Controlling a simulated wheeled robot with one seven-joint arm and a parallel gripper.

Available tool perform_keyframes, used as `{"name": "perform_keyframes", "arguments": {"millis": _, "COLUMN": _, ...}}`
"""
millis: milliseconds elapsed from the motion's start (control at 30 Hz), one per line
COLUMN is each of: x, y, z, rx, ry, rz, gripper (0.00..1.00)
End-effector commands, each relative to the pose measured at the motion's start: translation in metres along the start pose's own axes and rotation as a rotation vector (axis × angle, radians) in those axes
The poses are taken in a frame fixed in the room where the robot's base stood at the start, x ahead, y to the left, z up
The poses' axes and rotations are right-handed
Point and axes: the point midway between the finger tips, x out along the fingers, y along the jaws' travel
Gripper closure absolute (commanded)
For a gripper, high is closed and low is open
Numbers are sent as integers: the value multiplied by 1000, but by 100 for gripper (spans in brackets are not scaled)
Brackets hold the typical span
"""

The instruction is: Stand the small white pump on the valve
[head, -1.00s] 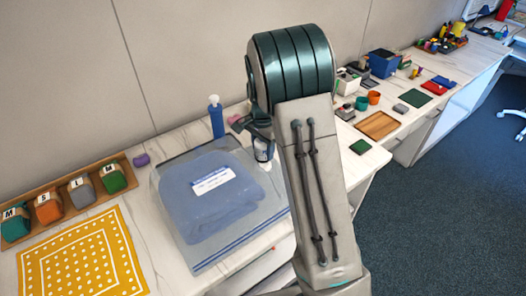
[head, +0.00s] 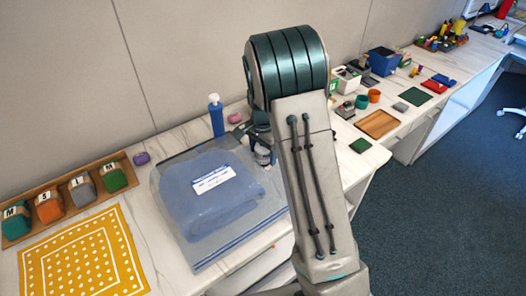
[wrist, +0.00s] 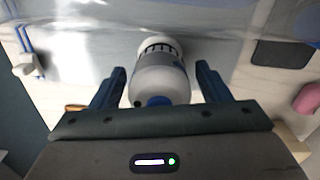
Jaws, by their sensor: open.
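The small white pump (wrist: 160,76) has a grey band, a dark slotted ring and a blue end facing my gripper. In the head view the pump (head: 262,159) shows only partly, beside the right edge of the clear bag (head: 215,241) that holds a folded blue cloth (head: 196,215). My gripper (wrist: 160,70) is open, with one finger on each side of the pump. Gaps show between the pump and both fingers. I cannot make out the valve on the bag in either view.
A blue bottle (head: 217,119) stands behind the bag, with a pink piece (head: 235,118) next to it. A yellow dotted cloth (head: 80,255) and a wooden rack (head: 95,203) of colored blocks lie left. A wooden tray (head: 378,125) and small items fill the right counter.

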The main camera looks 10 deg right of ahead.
Motion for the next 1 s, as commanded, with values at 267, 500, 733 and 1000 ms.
{"name": "perform_keyframes", "arguments": {"millis": 267, "x": -49, "y": -2, "z": 0, "rx": -2, "ry": 3, "rz": -6, "gripper": 30}}
{"name": "perform_keyframes", "arguments": {"millis": 500, "x": -97, "y": 0, "z": 0, "rx": 0, "ry": 2, "rz": -4, "gripper": 30}}
{"name": "perform_keyframes", "arguments": {"millis": 733, "x": -120, "y": 1, "z": 0, "rx": -3, "ry": 0, "rz": -3, "gripper": 30}}
{"name": "perform_keyframes", "arguments": {"millis": 1000, "x": -149, "y": 38, "z": 20, "rx": -152, "ry": 2, "rz": -55, "gripper": 30}}
